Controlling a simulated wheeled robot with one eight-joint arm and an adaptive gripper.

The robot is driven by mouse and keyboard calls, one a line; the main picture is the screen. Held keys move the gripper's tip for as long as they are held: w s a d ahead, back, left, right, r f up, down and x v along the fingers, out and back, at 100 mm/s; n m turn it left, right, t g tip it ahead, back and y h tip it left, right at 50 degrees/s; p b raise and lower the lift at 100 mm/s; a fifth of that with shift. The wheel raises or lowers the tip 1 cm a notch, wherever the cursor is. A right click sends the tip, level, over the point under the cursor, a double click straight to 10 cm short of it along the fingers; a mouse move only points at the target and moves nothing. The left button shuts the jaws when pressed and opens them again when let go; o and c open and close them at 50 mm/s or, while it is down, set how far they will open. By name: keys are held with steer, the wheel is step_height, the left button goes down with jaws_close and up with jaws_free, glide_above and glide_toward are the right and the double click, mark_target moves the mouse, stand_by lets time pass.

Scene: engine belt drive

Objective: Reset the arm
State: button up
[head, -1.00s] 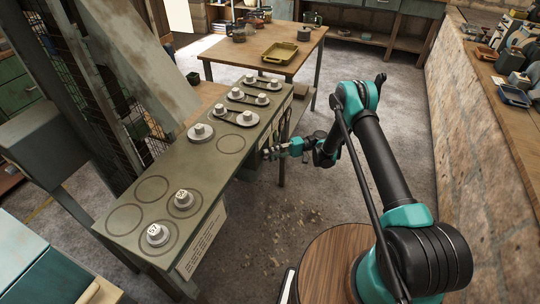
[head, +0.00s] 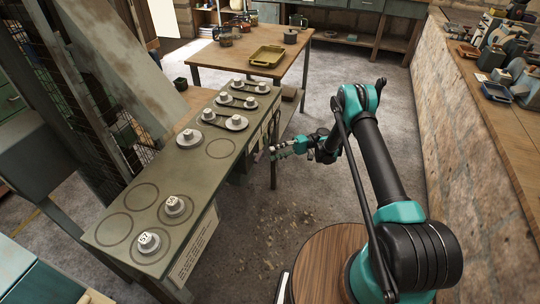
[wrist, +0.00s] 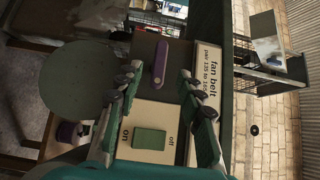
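My arm reaches over the floor, folded at a raised elbow (head: 357,98). My gripper (head: 280,151) is beside the right edge of the green belt-drive bench (head: 120,243). In the wrist view my gripper (wrist: 158,76) has its two fingers spread apart, with nothing held between them. Beyond the fingers are a panel with a green on/off switch (wrist: 149,139), a purple lever (wrist: 159,63) and a "fan belt" label (wrist: 211,75). I cannot tell whether the fingers touch the panel.
Several pulleys with pegs, such as a numbered one (head: 149,241), stand on the bench. A wooden table (head: 232,55) with a yellow tray (head: 267,56) is behind. A brick-sided workbench (head: 450,100) runs along the right.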

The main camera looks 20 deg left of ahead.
steer(key=shift+r, duration=0.1)
stand_by(0.4)
steer(key=w+d+r+m+t+h, duration=0.25)
steer(key=d+r+m+t, duration=0.2)
steer(key=r, duration=0.65)
steer(key=s+d+r+m+t+h, duration=0.25)
steer(key=d+r+t, duration=0.25)
steer(key=d+r, duration=0.3)
steer(key=s+d+t+h, duration=0.3)
steer(key=s+d+h, duration=0.1)
steer(key=s+d, duration=0.7)
steer(key=s+d+m+t+h, duration=0.1)
steer(key=s+d+t+h, duration=0.2)
steer(key=s+d, duration=0.9)
steer(key=d+h, duration=0.2)
steer(key=d, duration=0.2)
steer(key=shift+d+r, duration=0.15)
steer(key=shift+r, duration=0.05)
